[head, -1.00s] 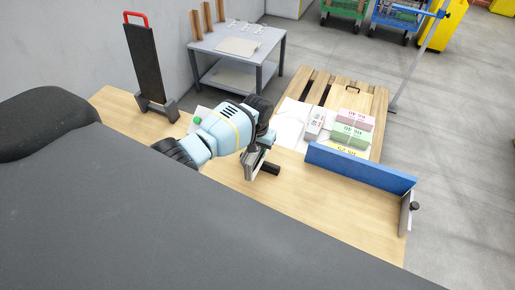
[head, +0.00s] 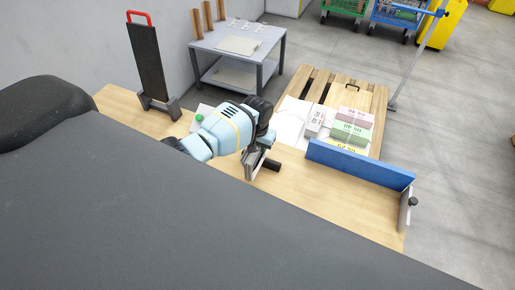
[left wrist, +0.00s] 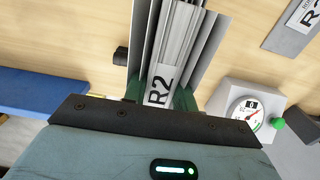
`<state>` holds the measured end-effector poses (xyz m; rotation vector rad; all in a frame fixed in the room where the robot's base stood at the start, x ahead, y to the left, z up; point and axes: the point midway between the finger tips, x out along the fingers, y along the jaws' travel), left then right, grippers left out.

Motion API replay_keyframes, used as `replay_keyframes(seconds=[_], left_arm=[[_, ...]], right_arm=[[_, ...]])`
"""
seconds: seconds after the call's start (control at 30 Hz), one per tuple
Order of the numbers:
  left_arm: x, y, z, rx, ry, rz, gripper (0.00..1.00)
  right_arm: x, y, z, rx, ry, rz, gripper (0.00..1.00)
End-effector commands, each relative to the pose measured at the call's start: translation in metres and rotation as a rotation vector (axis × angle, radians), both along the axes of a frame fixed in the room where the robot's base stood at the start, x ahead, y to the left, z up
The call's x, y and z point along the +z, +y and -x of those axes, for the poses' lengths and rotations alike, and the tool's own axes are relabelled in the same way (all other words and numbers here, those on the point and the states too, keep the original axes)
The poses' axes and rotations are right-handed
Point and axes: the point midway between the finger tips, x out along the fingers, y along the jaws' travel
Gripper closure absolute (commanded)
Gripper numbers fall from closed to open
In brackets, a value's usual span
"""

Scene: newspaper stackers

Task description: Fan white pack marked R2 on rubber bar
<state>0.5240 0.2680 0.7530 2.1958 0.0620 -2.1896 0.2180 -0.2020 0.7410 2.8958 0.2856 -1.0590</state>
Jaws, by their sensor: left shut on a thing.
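My left gripper (head: 256,165) is low over the wooden bench, left of the blue fence. In the left wrist view its fingers (left wrist: 178,50) are shut on the white pack marked R2 (left wrist: 160,84); the label and several thin layered edges show between the fingers. A short dark bar (head: 271,165), which looks like the rubber bar, sticks out just right of the gripper. Its end also shows in the left wrist view (left wrist: 120,56), left of the fingers. Most of the bar is hidden, and I cannot tell whether the pack touches it. My right gripper is out of view.
A blue fence (head: 358,165) stands along the bench's right side. A white box with a green button (head: 199,117) is left of my gripper; its dial (left wrist: 245,112) shows in the wrist view. A black upright stand (head: 148,62) is farther left. Bundles (head: 353,125) lie on a pallet behind.

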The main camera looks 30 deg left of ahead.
Motion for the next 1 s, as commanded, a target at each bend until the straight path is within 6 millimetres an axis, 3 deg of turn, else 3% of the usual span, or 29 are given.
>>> replay_keyframes(seconds=[1.0], left_arm=[[-0.002, 0.0, 0.018, 0.001, 0.006, -0.002, 1.0]], right_arm=[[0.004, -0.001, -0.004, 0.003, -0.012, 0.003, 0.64]])
